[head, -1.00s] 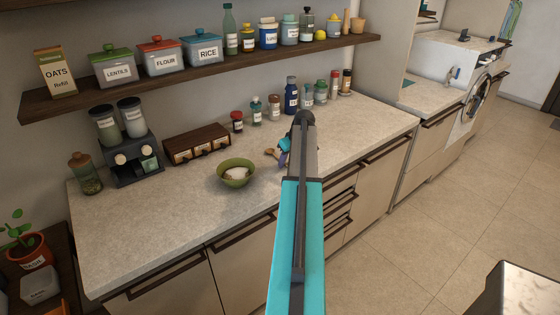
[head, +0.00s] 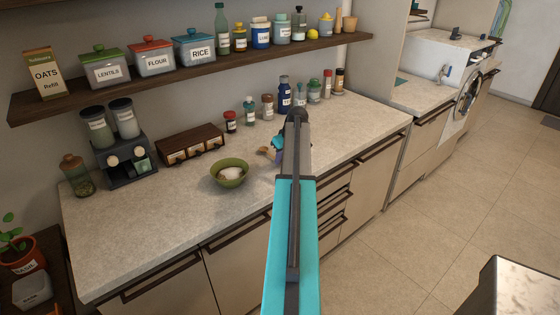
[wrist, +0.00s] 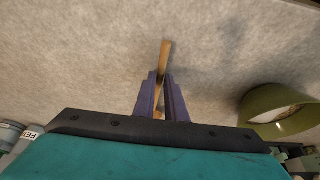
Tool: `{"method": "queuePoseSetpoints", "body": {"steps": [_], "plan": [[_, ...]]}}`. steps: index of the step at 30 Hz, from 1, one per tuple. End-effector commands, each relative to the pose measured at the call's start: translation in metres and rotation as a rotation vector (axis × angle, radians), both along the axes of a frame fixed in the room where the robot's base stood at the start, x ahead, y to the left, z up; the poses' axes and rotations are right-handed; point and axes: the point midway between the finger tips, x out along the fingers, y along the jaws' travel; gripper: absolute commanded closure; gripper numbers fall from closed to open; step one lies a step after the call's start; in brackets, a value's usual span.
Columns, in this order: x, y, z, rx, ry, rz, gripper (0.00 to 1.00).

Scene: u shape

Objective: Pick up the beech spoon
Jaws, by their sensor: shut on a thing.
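The beech spoon (head: 263,150) shows at the left side of my gripper (head: 278,144) in the head view, above the counter's middle. Its pale wooden end sticks out to the left. In the wrist view, its narrow wooden length (wrist: 165,54) runs up from between the purple fingers of my gripper (wrist: 161,76). The fingers are shut on it. My arm hides part of the spoon in the head view. I cannot tell whether the spoon touches the counter.
A green bowl (head: 229,175) with something white inside stands left of the spoon. Behind are a wooden drawer box (head: 192,146) and several bottles and jars. The front left of the counter (head: 140,225) is clear.

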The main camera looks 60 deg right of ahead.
Motion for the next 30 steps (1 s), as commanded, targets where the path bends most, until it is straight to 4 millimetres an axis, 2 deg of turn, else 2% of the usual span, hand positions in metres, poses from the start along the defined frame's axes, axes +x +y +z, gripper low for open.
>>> {"method": "queuePoseSetpoints", "body": {"steps": [11, 20, 30], "plan": [[-0.001, -0.001, 0.027, -0.003, -0.001, -0.001, 1.00], [-0.018, 0.027, 0.028, -0.002, 0.000, -0.002, 1.00], [-0.043, 0.066, 0.032, -0.002, 0.000, -0.002, 1.00]]}}
